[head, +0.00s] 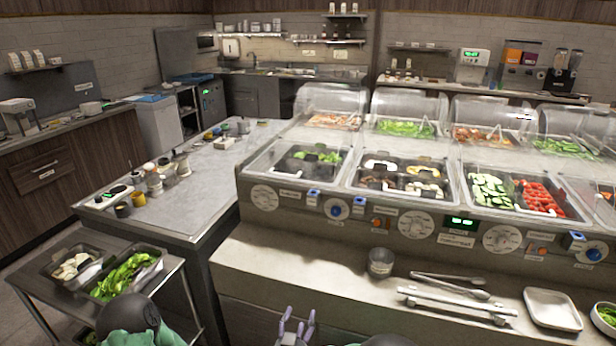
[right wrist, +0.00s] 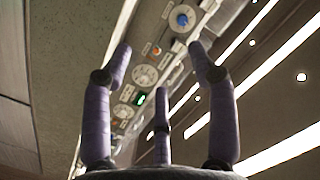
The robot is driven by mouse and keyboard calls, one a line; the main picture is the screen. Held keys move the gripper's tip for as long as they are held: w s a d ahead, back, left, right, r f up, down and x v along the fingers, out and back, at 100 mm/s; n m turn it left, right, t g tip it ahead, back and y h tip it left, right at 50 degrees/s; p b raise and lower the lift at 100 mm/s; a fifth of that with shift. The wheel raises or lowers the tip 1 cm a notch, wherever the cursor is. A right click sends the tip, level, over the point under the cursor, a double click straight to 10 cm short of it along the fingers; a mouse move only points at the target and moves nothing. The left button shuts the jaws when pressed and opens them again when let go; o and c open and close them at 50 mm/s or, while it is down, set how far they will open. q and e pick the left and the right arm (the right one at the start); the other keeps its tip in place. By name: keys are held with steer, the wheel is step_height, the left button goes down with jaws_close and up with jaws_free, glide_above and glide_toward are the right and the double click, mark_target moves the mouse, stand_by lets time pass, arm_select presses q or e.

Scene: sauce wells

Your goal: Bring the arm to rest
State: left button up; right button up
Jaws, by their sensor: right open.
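My right gripper (head: 296,326) shows at the bottom centre of the head view, its purple fingers pointing up in front of the counter's front edge. In the right wrist view its fingers (right wrist: 160,85) are spread apart with nothing between them. Behind them are the counter's control panel and bright ceiling strips. My left gripper does not show; only dark and teal parts of my own arms appear along the bottom edge.
The serving counter (head: 340,262) holds a metal cup (head: 381,262), tongs (head: 450,284) and a white tray (head: 552,309). Sauce wells (head: 405,172) with clear covers stand behind. A cart (head: 173,275) with food pans is at lower left. The grey side table (head: 205,190) has clear room.

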steer(key=s+d+f+n+g+y, duration=0.2)
steer(key=d+f+g, duration=0.2)
steer(key=f, duration=0.6)
steer(key=s+d+f+n+g+y, duration=0.2)
steer(key=s+d+f+g, duration=0.15)
steer(key=f, duration=0.65)
steer(key=s+d+f+g+y, duration=0.1)
steer(key=s+f+g, duration=0.1)
steer(key=s, duration=0.4)
steer(key=s+d+f+n+g+y+p, duration=0.1)
steer(key=s+d+f+g, duration=0.1)
steer(key=s, duration=0.5)
steer(key=s+d+f+g+y, duration=0.1)
steer(key=s+f+g, duration=0.2)
steer(key=s, duration=0.3)
steer(key=shift+s+d+n+g+y, duration=0.2)
steer(key=shift+d+n+g+y, duration=0.1)
steer(key=shift+g, duration=0.55)
